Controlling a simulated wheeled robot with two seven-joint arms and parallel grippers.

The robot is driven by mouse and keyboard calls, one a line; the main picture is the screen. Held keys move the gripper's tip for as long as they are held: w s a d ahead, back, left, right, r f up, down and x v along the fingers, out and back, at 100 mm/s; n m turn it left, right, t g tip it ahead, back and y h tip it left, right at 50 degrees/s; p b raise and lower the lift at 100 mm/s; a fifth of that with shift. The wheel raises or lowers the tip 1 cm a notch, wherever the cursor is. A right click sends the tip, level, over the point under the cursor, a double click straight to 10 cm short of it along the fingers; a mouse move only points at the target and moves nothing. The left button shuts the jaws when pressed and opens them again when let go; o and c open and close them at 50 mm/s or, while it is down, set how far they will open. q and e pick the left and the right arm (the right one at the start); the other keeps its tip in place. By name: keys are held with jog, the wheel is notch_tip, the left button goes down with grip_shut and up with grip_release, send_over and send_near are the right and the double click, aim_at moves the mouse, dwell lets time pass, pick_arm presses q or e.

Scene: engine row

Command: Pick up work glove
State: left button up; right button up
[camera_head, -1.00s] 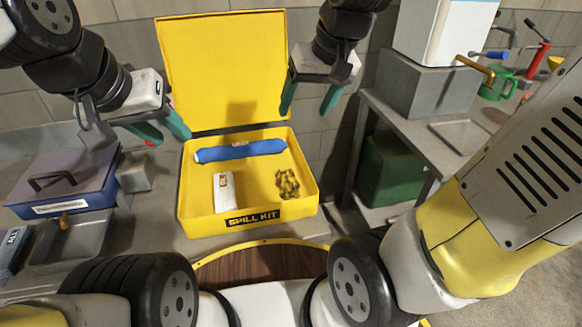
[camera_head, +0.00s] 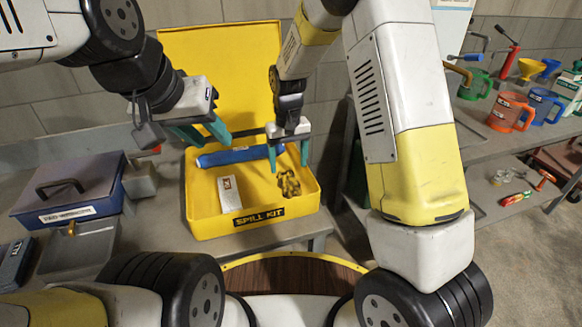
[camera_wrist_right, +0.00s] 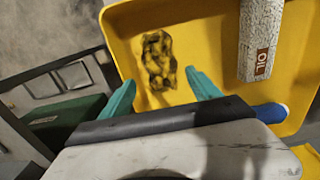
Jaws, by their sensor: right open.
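The work glove (camera_head: 288,184), a crumpled yellow and black patterned piece, lies on the floor of the yellow spill kit box (camera_head: 275,217), near its right side. In the right wrist view the glove (camera_wrist_right: 158,60) lies just beyond my fingertips, roughly between their lines. My right gripper (camera_head: 289,157) is open and empty, above the box and pointing down toward the glove without visible contact; it also shows in the right wrist view (camera_wrist_right: 161,82). My left gripper (camera_head: 208,138) is open and empty above the box's back left corner.
A white packet (camera_head: 231,195) marked OIL and a blue roll (camera_head: 230,156) lie in the box. The raised lid (camera_head: 215,60) stands behind. A blue case (camera_head: 72,190) is to the left. A shelf with jugs (camera_head: 508,112) stands at the right.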

aim_at(289, 177)
jog(key=f, duration=0.5)
jog(key=shift+s+f, duration=0.3)
jog(key=c, duration=1.1)
jog(key=shift+r, duration=0.1)
